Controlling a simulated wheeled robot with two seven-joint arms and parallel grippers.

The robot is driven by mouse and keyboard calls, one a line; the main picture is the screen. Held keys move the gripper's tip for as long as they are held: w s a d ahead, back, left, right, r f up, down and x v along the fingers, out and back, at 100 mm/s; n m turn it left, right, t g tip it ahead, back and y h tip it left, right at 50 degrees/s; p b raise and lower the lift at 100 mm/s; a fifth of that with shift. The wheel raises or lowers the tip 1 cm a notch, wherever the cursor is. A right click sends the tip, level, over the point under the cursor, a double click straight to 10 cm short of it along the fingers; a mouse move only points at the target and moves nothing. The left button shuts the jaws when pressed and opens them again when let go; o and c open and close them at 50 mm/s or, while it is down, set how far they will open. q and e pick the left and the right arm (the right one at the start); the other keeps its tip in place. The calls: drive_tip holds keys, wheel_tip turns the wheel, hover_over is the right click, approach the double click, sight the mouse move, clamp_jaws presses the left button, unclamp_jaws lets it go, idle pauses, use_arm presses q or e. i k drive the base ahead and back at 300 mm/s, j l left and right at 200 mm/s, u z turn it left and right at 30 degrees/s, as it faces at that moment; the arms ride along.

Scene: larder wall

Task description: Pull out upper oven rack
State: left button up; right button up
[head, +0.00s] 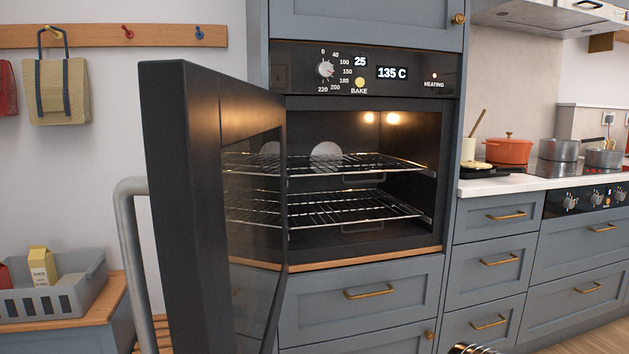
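The upper oven rack (375,164) is a wire shelf lying level and fully inside the lit oven cavity. A small dark loop (364,179) hangs under its front edge. The oven door (190,215) is swung open to the left, and its glass covers the left part of the racks. Its grey bar handle (130,250) is on the left. Neither gripper can be made out. A sliver of ribbed shiny metal shows at the bottom edge, right of centre; I cannot tell what it is.
The lower rack (350,209) sits below, also inside. The oven panel (365,70) reads 135 C with a red heating light. Drawers (365,293) lie beneath; a counter with an orange pot (508,152) is at right. A grey crate (85,290) stands at lower left.

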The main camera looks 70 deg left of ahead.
sight(419, 167)
drive_tip(key=i+j+u, duration=0.1)
drive_tip(key=i+u, duration=0.7)
drive_tip(key=i+l+u, duration=0.2)
drive_tip(key=i+u, duration=0.25)
drive_tip(key=i+l+u, duration=0.25)
drive_tip(key=u, duration=0.15)
